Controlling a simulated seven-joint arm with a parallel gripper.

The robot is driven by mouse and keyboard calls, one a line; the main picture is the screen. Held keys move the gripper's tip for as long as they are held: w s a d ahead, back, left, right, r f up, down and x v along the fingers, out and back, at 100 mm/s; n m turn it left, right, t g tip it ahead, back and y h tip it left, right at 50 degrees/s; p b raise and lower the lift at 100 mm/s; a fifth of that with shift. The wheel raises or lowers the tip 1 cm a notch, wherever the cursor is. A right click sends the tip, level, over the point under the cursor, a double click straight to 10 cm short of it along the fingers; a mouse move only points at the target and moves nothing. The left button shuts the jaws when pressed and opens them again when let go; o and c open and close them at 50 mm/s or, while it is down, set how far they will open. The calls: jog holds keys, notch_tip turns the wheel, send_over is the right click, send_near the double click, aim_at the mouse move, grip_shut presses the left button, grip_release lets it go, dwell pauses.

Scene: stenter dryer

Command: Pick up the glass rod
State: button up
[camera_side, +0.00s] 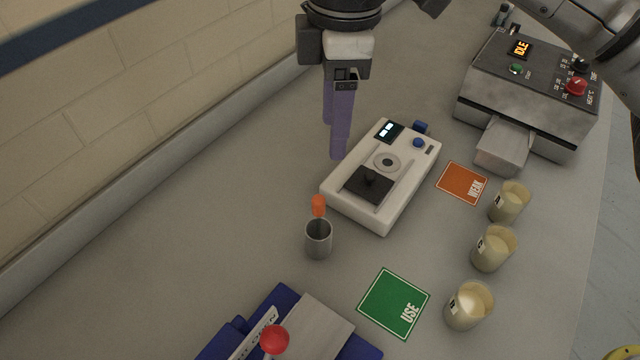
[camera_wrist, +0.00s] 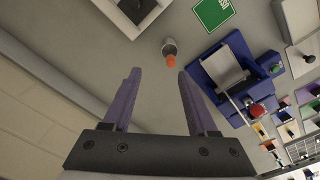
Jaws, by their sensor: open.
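A small grey metal cup (camera_side: 318,240) stands on the bench left of the white device. An orange tip (camera_side: 318,205) shows at its mouth, apparently the end of the glass rod. No clear shaft is visible, and anything inside the cup is hidden. My gripper (camera_side: 334,140) is open and empty, with purple fingers pointing down. It is above and behind the cup, near the far left corner of the white device. In the wrist view, the cup (camera_wrist: 168,46) and orange tip (camera_wrist: 171,61) appear beyond the fingertips (camera_wrist: 158,73), slightly right of centre between them.
The white device (camera_side: 405,190) stands close right of the cup. A blue unit with a red knob (camera_side: 274,338) is in front. Green (camera_side: 385,303) and orange (camera_side: 461,182) cards and three beakers (camera_side: 494,248) lie right. A grey machine (camera_side: 530,90) reads IDLE. A wall runs along the left.

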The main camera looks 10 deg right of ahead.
aim_at(318, 218)
jog(key=shift+s+a+f+n, duration=0.3)
jog(key=shift+s+a+f, duration=0.6)
jog(key=shift+a+f, duration=0.25)
notch_tip(318, 218, down, 14)
jog(key=shift+s+r, duration=0.15)
jog(key=shift+c, duration=0.3)
grip_shut()
